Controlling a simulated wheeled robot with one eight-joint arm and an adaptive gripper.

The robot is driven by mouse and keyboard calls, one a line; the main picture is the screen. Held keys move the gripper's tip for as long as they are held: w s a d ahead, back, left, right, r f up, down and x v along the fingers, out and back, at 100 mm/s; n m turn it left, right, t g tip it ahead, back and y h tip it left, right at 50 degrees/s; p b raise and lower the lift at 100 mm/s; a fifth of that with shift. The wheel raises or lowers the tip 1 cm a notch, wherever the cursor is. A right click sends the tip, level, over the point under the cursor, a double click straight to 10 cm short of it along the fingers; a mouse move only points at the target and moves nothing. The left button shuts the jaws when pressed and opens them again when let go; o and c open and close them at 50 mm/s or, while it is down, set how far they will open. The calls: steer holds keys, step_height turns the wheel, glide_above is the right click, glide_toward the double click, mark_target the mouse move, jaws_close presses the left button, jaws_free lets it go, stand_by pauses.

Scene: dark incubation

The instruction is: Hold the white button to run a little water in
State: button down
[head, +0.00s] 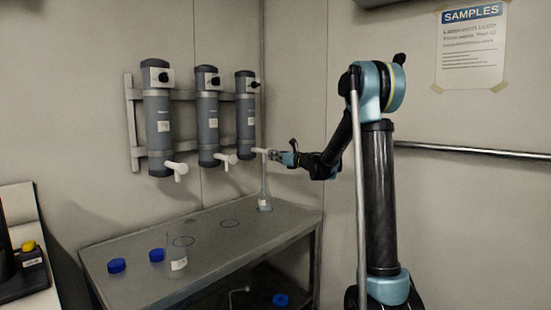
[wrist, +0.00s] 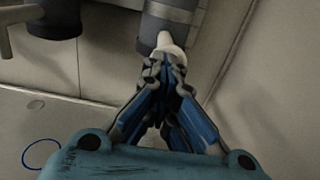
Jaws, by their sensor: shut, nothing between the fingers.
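Three grey cylinder dispensers hang on the wall, each with a white spout or button part low on its front. My gripper (head: 275,155) is at the right dispenser (head: 246,115), its fingers shut and empty. In the wrist view, the closed fingertips (wrist: 166,62) are right at the white part (wrist: 168,42) under the grey cylinder (wrist: 167,20), seeming to meet it; the fingers partly hide it, so I cannot tell whether it is pressed. A clear long-necked flask (head: 264,203) stands upright below this dispenser. Any water level in it is too small to tell.
A clear beaker (head: 177,264) and a blue cap (head: 117,265) stand on the grey table (head: 215,262), with another blue cap nearby. The left dispenser (head: 158,125) and middle dispenser (head: 207,120) are beside the right one. A wall rail (head: 470,152) runs at the right.

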steer(key=shift+a+r, duration=0.15)
steer(key=shift+a, duration=0.35)
stand_by(0.3)
steer(key=shift+w, duration=0.15)
stand_by(1.2)
steer(key=shift+d, duration=0.1)
steer(key=v, duration=1.4)
steer(key=shift+d, duration=0.35)
steer(key=shift+s+f, duration=0.2)
